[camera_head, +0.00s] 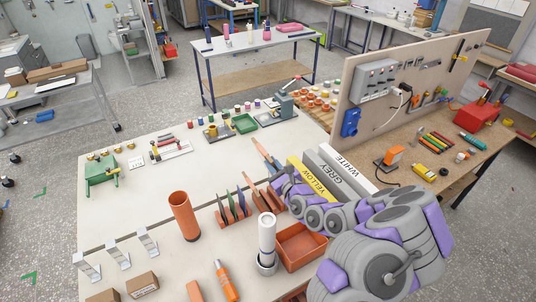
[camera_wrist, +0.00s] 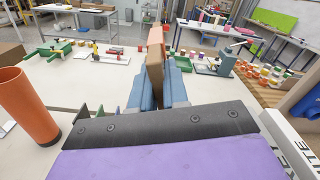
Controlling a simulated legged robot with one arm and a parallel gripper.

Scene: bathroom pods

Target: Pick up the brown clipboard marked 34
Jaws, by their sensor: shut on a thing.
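My gripper (camera_wrist: 156,80) is shut on a thin brown board (camera_wrist: 155,50), held upright between the two blue-grey fingers. It appears to be the brown clipboard; its marking cannot be read in either view. In the head view the board's upper part (camera_head: 259,148) sticks out beyond my gripper (camera_head: 274,166), and its lower part is hidden by the fingers. The gripper is above the bench, behind a slotted terracotta rack (camera_head: 234,216) that holds several thin dark boards on edge.
Yellow (camera_head: 311,180), grey and white binders stand close right of my gripper. An orange cylinder (camera_head: 184,216), white tube (camera_head: 267,235) and terracotta bin (camera_head: 301,246) stand nearer. A pegboard (camera_head: 415,80) rises at right. The white bench (camera_head: 130,205) is clear at left-centre.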

